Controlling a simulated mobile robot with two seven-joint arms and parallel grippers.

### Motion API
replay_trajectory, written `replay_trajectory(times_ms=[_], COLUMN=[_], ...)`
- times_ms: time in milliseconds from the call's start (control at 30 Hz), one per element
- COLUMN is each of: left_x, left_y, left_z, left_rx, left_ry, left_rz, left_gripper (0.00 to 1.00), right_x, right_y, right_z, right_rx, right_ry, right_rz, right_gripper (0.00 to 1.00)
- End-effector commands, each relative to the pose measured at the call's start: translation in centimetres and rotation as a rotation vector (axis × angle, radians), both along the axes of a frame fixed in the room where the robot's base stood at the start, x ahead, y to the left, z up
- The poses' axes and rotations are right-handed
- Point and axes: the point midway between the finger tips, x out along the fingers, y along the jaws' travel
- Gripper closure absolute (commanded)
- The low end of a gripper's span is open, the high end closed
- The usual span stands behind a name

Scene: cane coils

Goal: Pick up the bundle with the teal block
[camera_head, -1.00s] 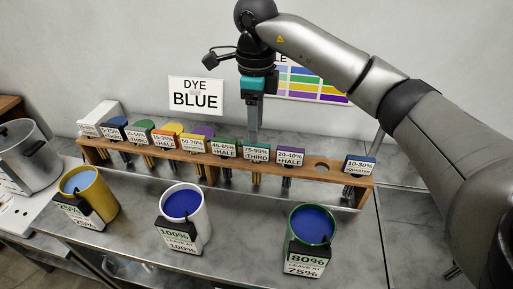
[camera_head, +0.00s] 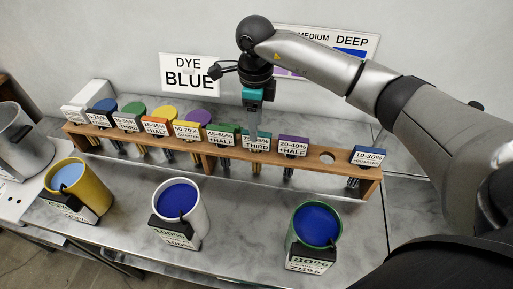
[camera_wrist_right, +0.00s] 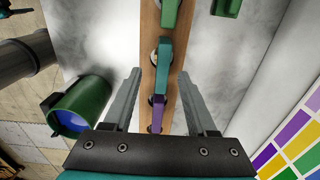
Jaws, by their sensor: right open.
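The teal block (camera_head: 264,136) has a white label reading THIRD and tops a bundle standing in the wooden rack (camera_head: 341,176). My right gripper (camera_head: 254,140) points down over this block, and a finger partly covers its label in the head view. In the right wrist view the teal block (camera_wrist_right: 163,72) shows between the two open fingers (camera_wrist_right: 158,74), with a gap on either side. I cannot tell how far the fingertips reach down beside it. My left gripper is not in view.
A purple-topped bundle (camera_head: 293,146) and a green-topped one (camera_head: 222,135) stand on either side of the teal one. Several other labelled bundles fill the rack. A green-rimmed pot (camera_head: 316,224), a white pot (camera_head: 178,198) and a yellow pot (camera_head: 79,184) with blue liquid stand in front.

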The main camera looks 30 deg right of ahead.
Motion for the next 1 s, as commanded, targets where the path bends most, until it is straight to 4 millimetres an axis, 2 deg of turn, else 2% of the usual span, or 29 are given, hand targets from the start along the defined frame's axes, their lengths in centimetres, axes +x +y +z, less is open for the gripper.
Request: replay_trajectory(times_ms=[200, 400, 700, 767, 1000], left_x=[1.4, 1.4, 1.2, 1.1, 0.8], left_y=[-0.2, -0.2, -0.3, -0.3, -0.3], left_z=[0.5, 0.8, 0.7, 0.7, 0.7], left_rx=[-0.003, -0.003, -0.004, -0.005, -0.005], left_ry=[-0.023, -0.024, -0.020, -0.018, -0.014], left_rz=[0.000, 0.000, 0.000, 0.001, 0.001], left_gripper=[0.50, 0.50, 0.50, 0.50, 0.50], right_x=[0.0, 0.1, 0.2, 0.2, 0.2], right_y=[-0.1, -0.2, -0.3, -0.3, -0.3], right_z=[-1.9, -4.8, -5.5, -5.5, -5.4], right_rx=[0.001, 0.000, -0.001, -0.001, -0.001], right_ry=[0.004, 0.002, -0.001, -0.001, -0.001], right_rz=[0.000, 0.000, 0.001, 0.001, 0.001], right_gripper=[0.43, 0.43, 0.43, 0.47, 0.74])
